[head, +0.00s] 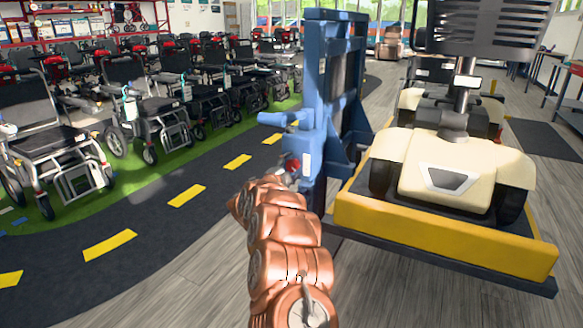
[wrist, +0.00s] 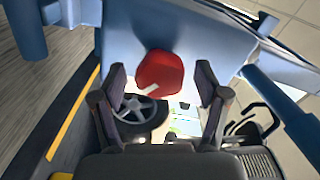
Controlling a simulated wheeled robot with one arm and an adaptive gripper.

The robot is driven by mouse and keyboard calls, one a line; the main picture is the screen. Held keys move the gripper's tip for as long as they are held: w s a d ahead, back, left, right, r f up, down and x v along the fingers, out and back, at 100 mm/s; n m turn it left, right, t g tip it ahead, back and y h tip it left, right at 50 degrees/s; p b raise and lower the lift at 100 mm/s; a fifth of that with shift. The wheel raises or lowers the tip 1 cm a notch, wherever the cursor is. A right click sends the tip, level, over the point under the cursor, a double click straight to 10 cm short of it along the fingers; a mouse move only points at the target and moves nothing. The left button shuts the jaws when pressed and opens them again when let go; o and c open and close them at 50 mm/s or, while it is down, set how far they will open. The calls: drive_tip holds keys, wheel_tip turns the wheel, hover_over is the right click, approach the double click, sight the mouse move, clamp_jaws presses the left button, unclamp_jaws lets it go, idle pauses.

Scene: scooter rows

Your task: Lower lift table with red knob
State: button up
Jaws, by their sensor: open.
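The red knob (wrist: 160,72) is on a blue part of the lift in the wrist view, with a small white mark at its lower edge. My gripper (wrist: 161,80) is open, its two dark fingers apart on the left and right of the knob, with a gap on each side. In the head view the red knob (head: 293,164) shows small on the blue lift column (head: 335,90), just beyond the end of my copper arm. My gripper is mostly hidden there. The lift table (head: 440,240) has a yellow front edge and bears a cream scooter (head: 450,170).
Rows of wheelchairs and scooters (head: 150,105) stand on green flooring at the left. A dark lane with yellow dashes (head: 110,244) runs between them and the lift. A blue handle-like bar (head: 283,118) juts left from the column above the knob. Grey wood floor is clear in front.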

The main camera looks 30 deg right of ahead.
drive_tip(key=v, duration=1.1)
drive_tip(key=shift+a, duration=0.25)
drive_tip(key=shift+s, duration=0.1)
